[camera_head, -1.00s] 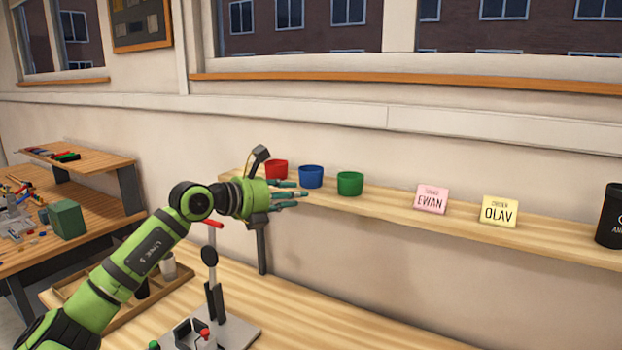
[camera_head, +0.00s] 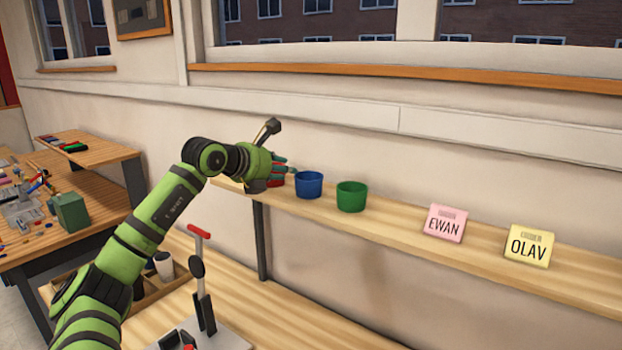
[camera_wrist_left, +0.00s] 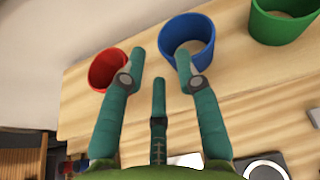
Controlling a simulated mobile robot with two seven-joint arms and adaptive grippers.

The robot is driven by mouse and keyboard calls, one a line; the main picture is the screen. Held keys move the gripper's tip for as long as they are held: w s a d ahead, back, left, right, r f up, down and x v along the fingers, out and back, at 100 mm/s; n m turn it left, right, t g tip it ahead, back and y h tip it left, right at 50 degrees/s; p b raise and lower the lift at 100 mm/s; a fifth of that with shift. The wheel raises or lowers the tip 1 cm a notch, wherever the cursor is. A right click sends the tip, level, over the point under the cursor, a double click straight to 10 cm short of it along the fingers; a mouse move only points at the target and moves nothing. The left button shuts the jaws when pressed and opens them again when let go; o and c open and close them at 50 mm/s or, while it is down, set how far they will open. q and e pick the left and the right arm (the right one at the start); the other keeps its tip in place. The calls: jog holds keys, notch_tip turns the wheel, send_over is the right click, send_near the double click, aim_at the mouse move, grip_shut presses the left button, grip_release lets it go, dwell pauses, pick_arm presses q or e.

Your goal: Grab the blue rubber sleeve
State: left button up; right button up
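The blue rubber sleeve (camera_head: 308,187) is an open-topped cup shape standing upright on the wall shelf, between a red sleeve (camera_head: 277,181) and a green sleeve (camera_head: 351,197). In the left wrist view the blue sleeve (camera_wrist_left: 187,38) lies just beyond my fingertips, and the right-hand finger overlaps its lower edge. My left gripper (camera_head: 284,168) hovers at the red sleeve, left of the blue one, and partly hides the red. Its teal fingers are spread with nothing between them in the left wrist view (camera_wrist_left: 160,62). Contact cannot be told. My right gripper is not in view.
The shelf (camera_head: 400,219) runs right, with a pink EWAN card (camera_head: 446,223) and a yellow OLAV card (camera_head: 530,245). Below it is a bench with a red-handled lever device (camera_head: 203,290) and a wooden tray (camera_head: 150,300). The shelf right of the green sleeve is clear up to the cards.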

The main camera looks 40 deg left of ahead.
aim_at(308, 184)
pick_arm(q)
jog(key=p+x, duration=0.3)
jog(key=shift+w+a+f+p, duration=0.15)
jog(key=shift+w+f+p, duration=0.25)
jog(key=shift+w+f, duration=0.45)
jog(key=shift+r, duration=0.1)
jog(key=shift+s+r, duration=0.1)
grip_shut()
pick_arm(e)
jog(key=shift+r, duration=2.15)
